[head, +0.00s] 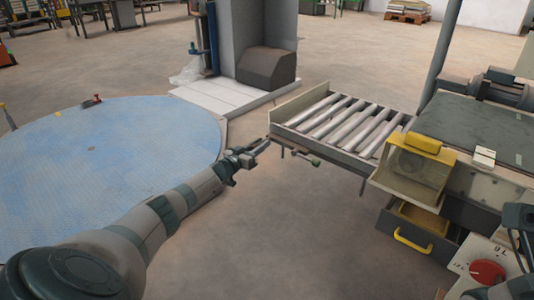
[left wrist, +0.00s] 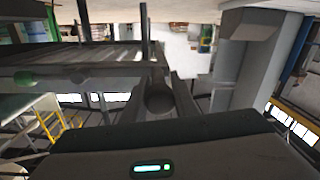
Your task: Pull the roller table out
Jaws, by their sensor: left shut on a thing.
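The roller table (head: 283,131) is a pale metal frame with several grey rollers, standing between the blue round plate and the machine on the right. A thin bar with a green knob (head: 314,162) runs along its near side. My left gripper (head: 262,147) reaches in from the left and is shut at the table's near left corner, on what looks like the end of that bar. In the left wrist view the table's frame (left wrist: 85,56) fills the upper left, and the gripper (left wrist: 160,97) is beside its end. The exact grip is too small to make out.
A large blue round plate (head: 130,145) lies at the left. A grey column stands on a white base (head: 215,95) behind the gripper. The machine (head: 470,135), with a yellow-handled drawer (head: 412,240), stands at the right. Floor in front of the table is clear.

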